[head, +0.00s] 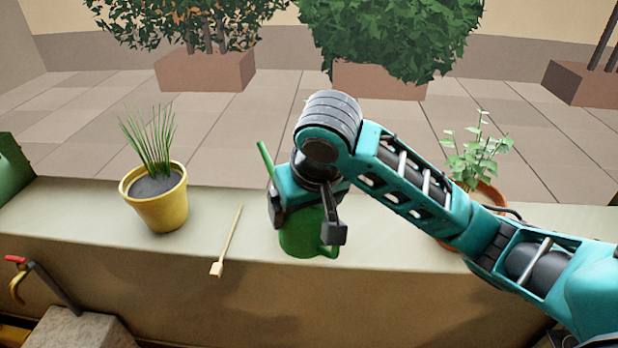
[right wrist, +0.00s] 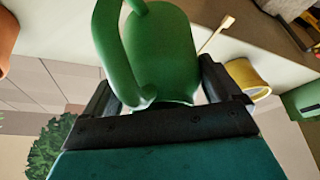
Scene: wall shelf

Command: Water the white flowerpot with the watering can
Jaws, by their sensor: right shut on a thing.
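The green watering can (head: 298,241) is on the ledge near the middle of the head view, with its thin spout pointing up to the left and its handle at the lower right. My right gripper (head: 306,222) reaches over it from above and is shut on it, hiding its upper part. In the right wrist view the can (right wrist: 165,55) and its curved handle lie between the two dark fingers. Whether the can touches the ledge is hard to tell. I see no white flowerpot in either view. My left gripper is not in view.
A yellow pot (head: 160,208) with grassy leaves stands left on the ledge (head: 80,215). A small wooden tool (head: 228,240) lies between it and the can. A terracotta pot (head: 489,194) is partly behind my right arm. A green object (head: 12,165) is at the left edge.

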